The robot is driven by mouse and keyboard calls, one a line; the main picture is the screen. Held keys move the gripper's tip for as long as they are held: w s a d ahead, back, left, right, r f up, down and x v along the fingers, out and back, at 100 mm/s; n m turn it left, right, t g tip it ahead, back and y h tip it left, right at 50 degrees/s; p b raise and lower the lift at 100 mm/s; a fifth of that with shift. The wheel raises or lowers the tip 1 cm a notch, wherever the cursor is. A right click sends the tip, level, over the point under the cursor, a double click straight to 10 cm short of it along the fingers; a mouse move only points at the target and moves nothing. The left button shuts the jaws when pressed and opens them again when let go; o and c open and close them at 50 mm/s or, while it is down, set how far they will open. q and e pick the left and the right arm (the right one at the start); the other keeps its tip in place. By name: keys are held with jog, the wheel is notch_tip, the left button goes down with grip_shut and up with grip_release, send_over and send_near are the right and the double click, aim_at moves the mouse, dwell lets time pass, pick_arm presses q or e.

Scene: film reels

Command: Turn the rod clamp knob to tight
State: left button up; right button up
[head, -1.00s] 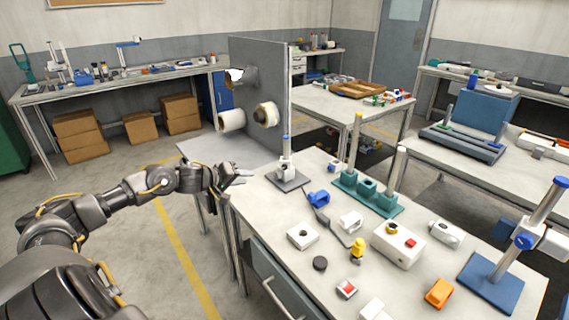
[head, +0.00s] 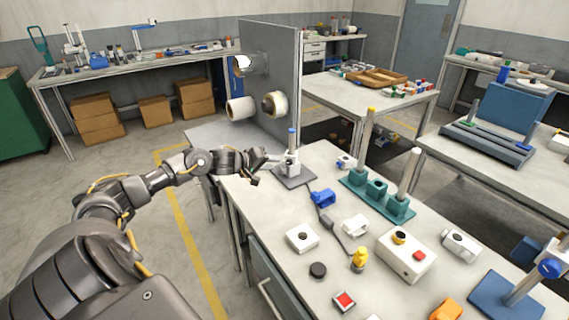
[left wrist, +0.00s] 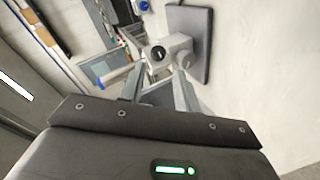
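A small stand with a grey base plate (head: 294,176) is at the near table's far left corner. It carries a white rod clamp (head: 291,163) under a blue-topped post (head: 292,138). My left gripper (head: 270,157) is just left of the clamp. In the left wrist view its fingers (left wrist: 157,72) are open and apart, with the knob in line with the gap. I cannot tell if they touch it. My right gripper is out of view.
A grey upright panel (head: 275,85) with film reels (head: 275,104) stands behind the clamp. A teal holder with posts (head: 378,194), a blue part (head: 323,198) and several small parts lie right of it. Floor left of the table is clear.

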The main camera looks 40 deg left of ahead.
aim_at(289, 163)
pick_arm(q)
jog(key=x, duration=0.5)
jog(key=shift+w+d, duration=0.1)
jog(key=shift+w, duration=0.05)
jog(key=shift+w+d+f, duration=0.1)
jog(key=shift+w+f, duration=0.15)
jog(key=shift+w, duration=0.3)
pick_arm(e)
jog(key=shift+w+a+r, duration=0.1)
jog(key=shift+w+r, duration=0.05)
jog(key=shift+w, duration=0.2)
pick_arm(q)
jog(key=shift+c, duration=0.4)
